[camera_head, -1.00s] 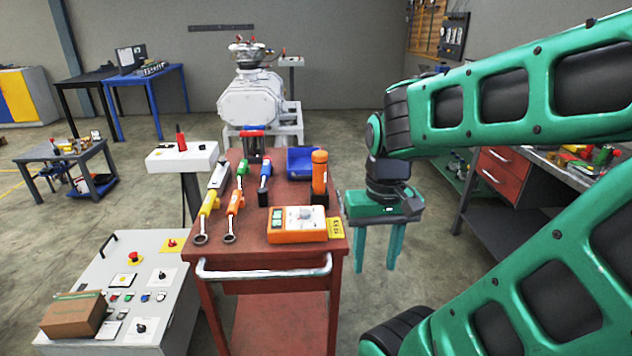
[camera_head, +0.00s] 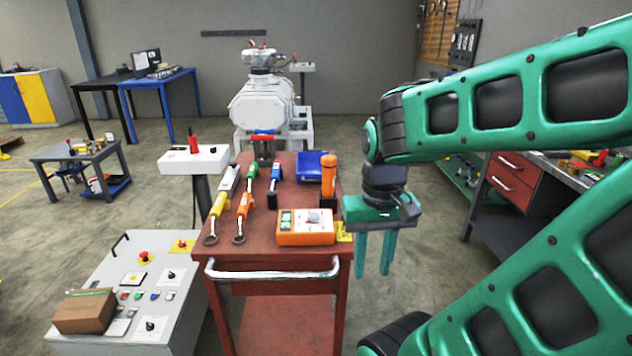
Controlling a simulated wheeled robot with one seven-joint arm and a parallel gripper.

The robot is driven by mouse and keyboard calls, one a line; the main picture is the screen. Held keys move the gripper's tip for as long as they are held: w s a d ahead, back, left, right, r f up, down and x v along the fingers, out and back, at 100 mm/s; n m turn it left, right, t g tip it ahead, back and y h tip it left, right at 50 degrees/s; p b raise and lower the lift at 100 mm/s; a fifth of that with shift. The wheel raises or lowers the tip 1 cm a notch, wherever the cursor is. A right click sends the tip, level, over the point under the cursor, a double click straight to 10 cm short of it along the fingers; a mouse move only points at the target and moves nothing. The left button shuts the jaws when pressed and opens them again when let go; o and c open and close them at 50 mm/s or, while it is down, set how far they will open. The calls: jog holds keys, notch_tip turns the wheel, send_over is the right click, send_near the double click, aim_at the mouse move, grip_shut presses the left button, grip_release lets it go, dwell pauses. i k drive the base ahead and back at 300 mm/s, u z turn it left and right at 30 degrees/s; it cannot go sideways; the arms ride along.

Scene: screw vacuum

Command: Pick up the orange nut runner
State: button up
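An orange tool with a dark ring at its near end (camera_head: 242,207), which looks like the orange nut runner, lies on the red cart (camera_head: 266,245). It lies lengthwise beside a yellow tool with a similar ring (camera_head: 217,207). An upright orange tool with a dark base (camera_head: 328,175) also stands near the cart's right edge; I cannot tell for certain which is the nut runner. My gripper (camera_head: 375,272) hangs to the right of the cart in the picture, fingers down, apart and empty. It touches none of the tools.
An orange control box (camera_head: 306,228) sits at the cart's front right, with a blue tray (camera_head: 310,163) behind. Green (camera_head: 252,173) and blue (camera_head: 275,174) tools lie farther back. A grey control console (camera_head: 130,300) stands left. A workbench (camera_head: 540,180) stands right.

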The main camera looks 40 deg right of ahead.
aim_at(329, 162)
jog(key=u, duration=1.1)
jog(key=k, duration=1.1)
jog(key=z, duration=2.2)
jog(key=i, duration=1)
jog(key=u, duration=0.05)
